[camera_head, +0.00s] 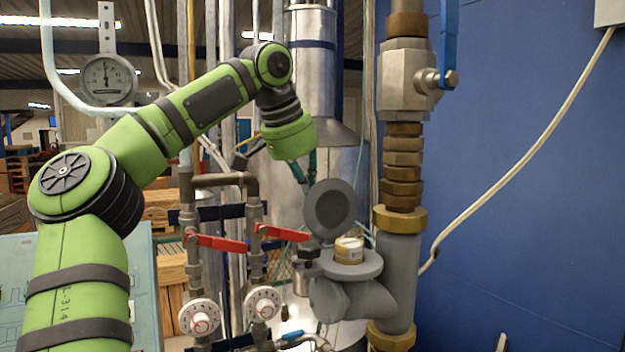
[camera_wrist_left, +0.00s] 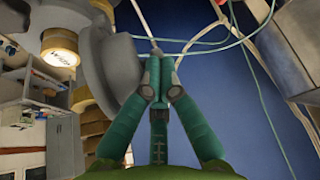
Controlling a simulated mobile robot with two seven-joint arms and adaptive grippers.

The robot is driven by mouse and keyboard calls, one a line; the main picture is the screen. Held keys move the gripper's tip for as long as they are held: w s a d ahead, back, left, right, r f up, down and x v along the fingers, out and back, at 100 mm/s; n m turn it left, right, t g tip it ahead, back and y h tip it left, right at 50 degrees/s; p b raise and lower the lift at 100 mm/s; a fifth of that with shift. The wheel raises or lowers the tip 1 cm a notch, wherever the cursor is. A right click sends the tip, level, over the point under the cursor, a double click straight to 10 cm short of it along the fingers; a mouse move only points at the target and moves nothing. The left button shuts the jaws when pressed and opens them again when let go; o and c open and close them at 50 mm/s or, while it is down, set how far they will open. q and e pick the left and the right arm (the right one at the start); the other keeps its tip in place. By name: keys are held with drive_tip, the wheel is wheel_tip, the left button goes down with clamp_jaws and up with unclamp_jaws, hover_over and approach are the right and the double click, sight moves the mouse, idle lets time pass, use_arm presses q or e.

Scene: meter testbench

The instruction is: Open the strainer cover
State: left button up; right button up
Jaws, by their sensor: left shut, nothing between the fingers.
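The grey strainer (camera_head: 345,298) is on the pipe at the centre right. Its round grey cover (camera_head: 330,208) stands upright, swung up off the flange (camera_head: 365,268). A pale brass-coloured insert (camera_head: 348,252) shows in the uncovered opening. My left gripper (camera_head: 307,182) is at the upper left edge of the cover, its tips partly hidden there. In the left wrist view, the closed fingertips (camera_wrist_left: 158,92) are right beside the cover (camera_wrist_left: 118,65), with nothing between them. I cannot tell whether they touch it. My right gripper is not in view.
Two red-handled valves (camera_head: 283,233) (camera_head: 215,242) and two white dials (camera_head: 263,303) (camera_head: 200,318) are left of the strainer. A blue-handled valve (camera_head: 408,85) is above. A thin white cable (camera_head: 520,160) crosses the blue wall at right.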

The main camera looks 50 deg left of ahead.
use_arm(q)
drive_tip(key=o, duration=0.7)
drive_tip(key=shift+g, duration=0.4)
drive_tip(key=a+f, duration=0.2)
drive_tip(key=f, duration=0.1)
drive_tip(key=shift+a+f, duration=0.15)
drive_tip(key=shift+o, duration=0.9)
drive_tip(key=shift+s, duration=0.25)
drive_tip(key=w+a+r, duration=0.1)
drive_tip(key=w+a, duration=0.1)
drive_tip(key=a, duration=0.5)
drive_tip(key=shift+a, duration=0.35)
drive_tip(key=shift+r, duration=0.1)
drive_tip(key=shift+s, duration=0.1)
